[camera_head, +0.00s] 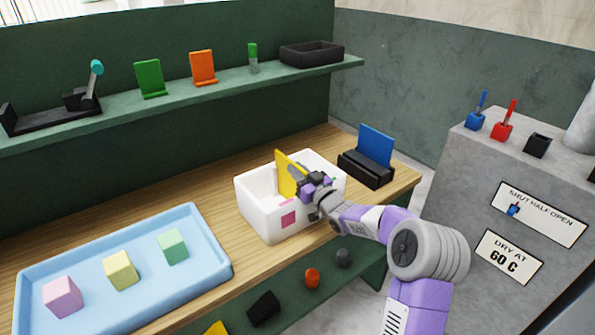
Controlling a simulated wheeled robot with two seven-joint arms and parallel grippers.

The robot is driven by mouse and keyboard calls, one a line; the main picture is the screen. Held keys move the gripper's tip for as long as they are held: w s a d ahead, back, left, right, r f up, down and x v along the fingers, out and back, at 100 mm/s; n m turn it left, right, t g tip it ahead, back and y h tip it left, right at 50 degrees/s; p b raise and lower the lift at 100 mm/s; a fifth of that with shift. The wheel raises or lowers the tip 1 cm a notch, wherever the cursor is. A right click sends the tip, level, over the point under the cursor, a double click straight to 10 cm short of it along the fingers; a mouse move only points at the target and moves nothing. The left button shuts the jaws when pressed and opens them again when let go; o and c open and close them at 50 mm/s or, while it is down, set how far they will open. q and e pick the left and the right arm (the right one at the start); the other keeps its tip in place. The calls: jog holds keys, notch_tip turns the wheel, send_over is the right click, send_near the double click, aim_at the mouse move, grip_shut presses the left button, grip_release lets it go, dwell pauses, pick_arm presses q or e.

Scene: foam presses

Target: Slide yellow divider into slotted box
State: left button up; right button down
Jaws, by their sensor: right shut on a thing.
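The yellow divider (287,173) is a thin upright plate at the white slotted box (262,216). My right gripper (304,184) is shut on the yellow divider, holding it from its right side over the box. The divider's lower part is down within the box's outline; whether it sits in a slot cannot be told, as the gripper and wall hide it. The box stands on the wooden bench (230,163) and has a pink square on its front. My left gripper is not in view.
A blue tray (205,243) with pink, yellow and green foam blocks lies left of the box. A black holder with a blue plate (376,144) stands close behind right. A green shelf (215,82) with several items runs above. A grey console (470,190) stands right.

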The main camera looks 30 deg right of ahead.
jog(key=shift+f, duration=0.4)
jog(key=c, duration=1.1)
grip_release()
jog(key=shift+o, duration=0.2)
jog(key=shift+s+f, duration=0.1)
jog(key=s, duration=0.7)
jog(key=shift+s+d+f, duration=0.2)
jog(key=shift+d+f, duration=0.1)
jog(key=shift+f, duration=0.1)
